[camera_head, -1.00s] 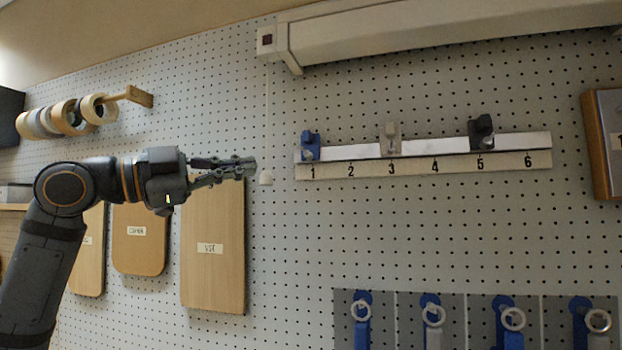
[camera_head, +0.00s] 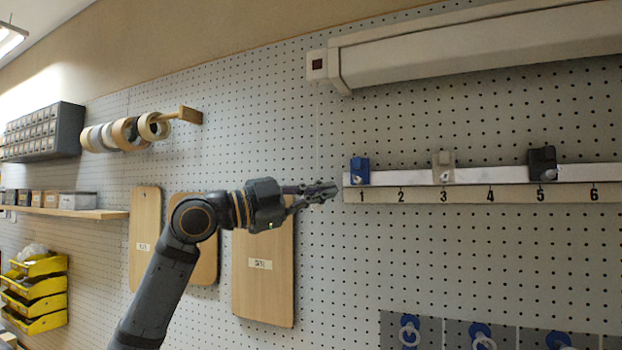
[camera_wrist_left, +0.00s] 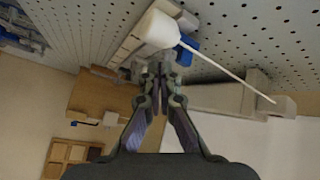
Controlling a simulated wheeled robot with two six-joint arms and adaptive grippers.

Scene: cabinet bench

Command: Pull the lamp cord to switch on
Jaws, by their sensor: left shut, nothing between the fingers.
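The long white lamp (camera_head: 470,45) is mounted high on the pegboard, with a small switch box (camera_head: 318,66) at its left end. A thin pale cord (camera_head: 319,130) hangs from the box, faint in the head view. In the wrist view the white cord (camera_wrist_left: 225,68) runs from the switch box (camera_wrist_left: 284,106) to a white pull knob (camera_wrist_left: 157,29). My left gripper (camera_head: 330,192) is shut and empty, at the cord's lower end. In the wrist view its fingertips (camera_wrist_left: 159,72) are close to the knob; I cannot tell whether they touch. The knob is hidden in the head view.
A numbered rail (camera_head: 415,194) with a blue clip (camera_head: 360,171) and other clips lies just right of my gripper. Wooden boards (camera_head: 263,295) hang below my arm. Tape rolls (camera_head: 125,133) sit on a peg at left. Pegboard below the rail is clear down to the hooks.

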